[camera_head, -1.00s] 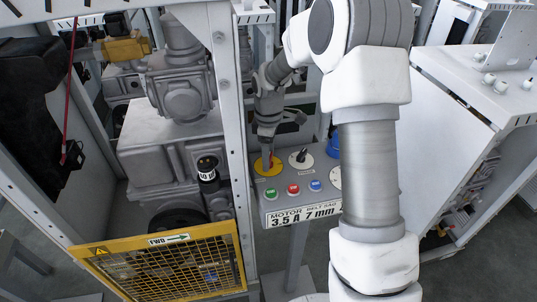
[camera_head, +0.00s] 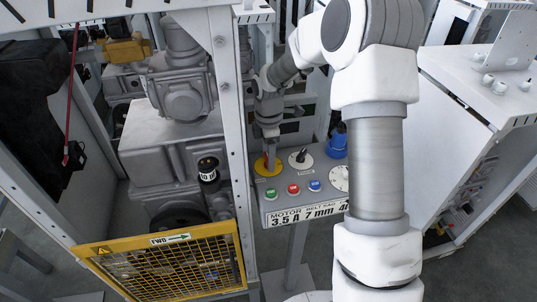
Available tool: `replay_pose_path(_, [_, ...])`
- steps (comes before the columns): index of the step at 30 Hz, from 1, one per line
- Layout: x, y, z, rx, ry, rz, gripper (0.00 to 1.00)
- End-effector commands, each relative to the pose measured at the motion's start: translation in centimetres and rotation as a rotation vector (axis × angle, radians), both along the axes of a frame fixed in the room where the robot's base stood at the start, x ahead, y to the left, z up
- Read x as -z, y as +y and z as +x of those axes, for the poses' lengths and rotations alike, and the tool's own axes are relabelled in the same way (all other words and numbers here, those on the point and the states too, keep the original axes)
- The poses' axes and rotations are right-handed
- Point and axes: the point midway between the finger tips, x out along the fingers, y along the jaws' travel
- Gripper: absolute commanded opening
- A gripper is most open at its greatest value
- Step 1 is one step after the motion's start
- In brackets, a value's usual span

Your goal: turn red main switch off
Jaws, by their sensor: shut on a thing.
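The red main switch (camera_head: 267,163) sits on a round yellow plate (camera_head: 262,171) at the upper left of the grey control box (camera_head: 283,213). My gripper (camera_head: 269,156) reaches down from above and is shut on the red switch. Its fingertips cover much of the switch handle, so the handle's exact angle is hard to tell.
To the right is a black selector on a white plate (camera_head: 301,160). Below are green (camera_head: 270,193), red (camera_head: 293,189) and blue (camera_head: 314,186) buttons. A blue object (camera_head: 337,140) stands behind the box. A grey frame post (camera_head: 228,120) rises close on the left.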

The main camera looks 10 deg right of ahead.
Motion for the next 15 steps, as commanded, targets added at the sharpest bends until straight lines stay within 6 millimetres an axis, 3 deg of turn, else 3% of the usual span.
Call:
replay_pose_path(7, [-0.13,0.05,0.12,-0.005,-0.004,0.000,0.14])
replay_pose_path(8, [-0.13,0.04,0.12,-0.005,-0.004,-0.001,0.72])
replay_pose_path(12, [-0.10,0.04,0.09,-0.004,-0.003,-0.001,0.97])
replay_pose_path(15, [-0.07,0.03,0.06,-0.003,-0.002,-0.001,1.00])
